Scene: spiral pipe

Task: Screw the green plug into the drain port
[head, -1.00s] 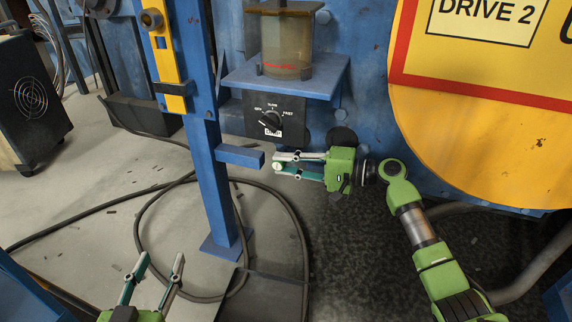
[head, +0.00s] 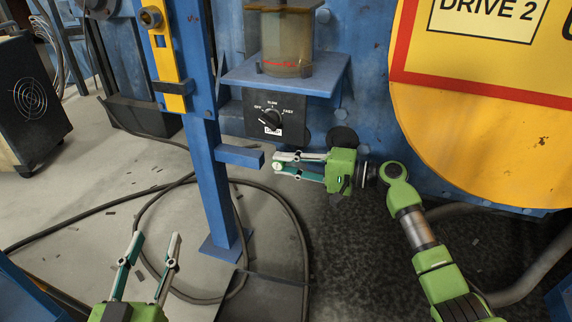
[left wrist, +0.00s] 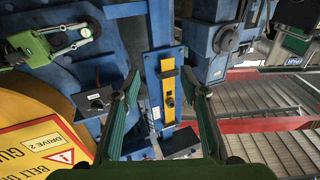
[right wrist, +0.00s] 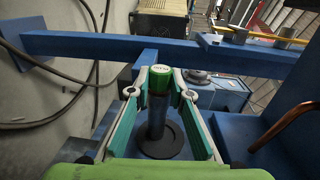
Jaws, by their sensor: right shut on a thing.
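The green plug (right wrist: 160,78) shows its round labelled face at the fingertips of my right gripper (right wrist: 158,90), and it is pale and small in the head view (head: 278,168). My right gripper (head: 285,165) is shut on it, pointing left in front of the blue machine. In the right wrist view a dark cylinder (right wrist: 156,115) rises from a black round flange (right wrist: 160,140) towards the plug. I cannot tell whether this is the drain port, nor whether plug and cylinder touch. My left gripper (head: 153,245) is open and empty, low at the left, also in the left wrist view (left wrist: 164,92).
A blue post (head: 215,180) with a side bracket (head: 240,156) stands just left of my right fingertips. A dial box (head: 273,118) and a shelf with a clear container (head: 287,45) are above. Hoses (head: 285,200) lie looped on the floor. A yellow guard (head: 480,140) is at the right.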

